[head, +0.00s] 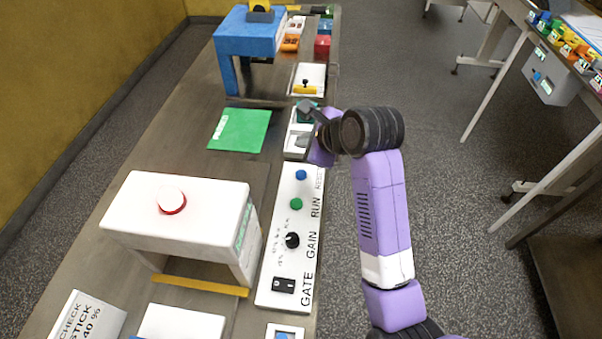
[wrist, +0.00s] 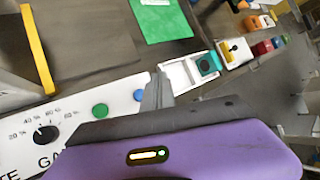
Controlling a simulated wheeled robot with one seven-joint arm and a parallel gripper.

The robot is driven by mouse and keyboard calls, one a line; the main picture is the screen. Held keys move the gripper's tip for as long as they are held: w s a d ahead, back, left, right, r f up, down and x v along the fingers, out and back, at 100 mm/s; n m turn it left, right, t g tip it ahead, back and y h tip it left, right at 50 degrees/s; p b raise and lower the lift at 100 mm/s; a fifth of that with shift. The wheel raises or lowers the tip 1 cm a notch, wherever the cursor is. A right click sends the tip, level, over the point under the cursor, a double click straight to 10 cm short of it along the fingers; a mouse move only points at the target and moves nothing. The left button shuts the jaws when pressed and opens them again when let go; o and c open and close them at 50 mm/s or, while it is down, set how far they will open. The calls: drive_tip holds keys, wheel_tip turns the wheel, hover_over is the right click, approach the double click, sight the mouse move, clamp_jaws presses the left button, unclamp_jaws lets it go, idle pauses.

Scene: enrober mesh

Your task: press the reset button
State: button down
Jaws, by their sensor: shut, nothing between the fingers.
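The control panel (head: 266,278) is a long white plate labelled GATE, GAIN, RUN and a last, partly legible word that looks like RESET. The blue button (head: 301,175) sits at that last label, beyond the green button (head: 296,203) at RUN. The wrist view also shows the blue button (wrist: 139,95) and the green button (wrist: 100,110). My gripper (head: 306,107) is shut and empty, beyond the far end of the panel. In the wrist view its grey fingers (wrist: 158,84) appear just right of the blue button, apart from it. Their height is unclear.
A black knob (head: 292,240) and a black rocker switch (head: 284,285) share the panel. A green sheet (head: 239,129) lies behind. A white tray (wrist: 181,74) is just past the panel's end.

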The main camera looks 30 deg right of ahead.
drive_tip(key=b, duration=0.7)
hover_over(304, 176)
wheel_tip(304, 176, down, 7)
drive_tip(key=shift+a+r, duration=0.1)
drive_tip(key=shift+r, duration=0.1)
drive_tip(key=shift+f, duration=0.95)
idle(0.7)
drive_tip(key=shift+f, duration=0.4)
drive_tip(key=shift+f, duration=0.5)
idle(0.8)
drive_tip(key=shift+r, duration=0.2)
drive_tip(key=shift+r+p, duration=0.7)
drive_tip(key=shift+p, duration=0.15)
drive_tip(key=shift+r, duration=0.1)
wheel_tip(304, 176, up, 5)
drive_tip(key=p, duration=0.5)
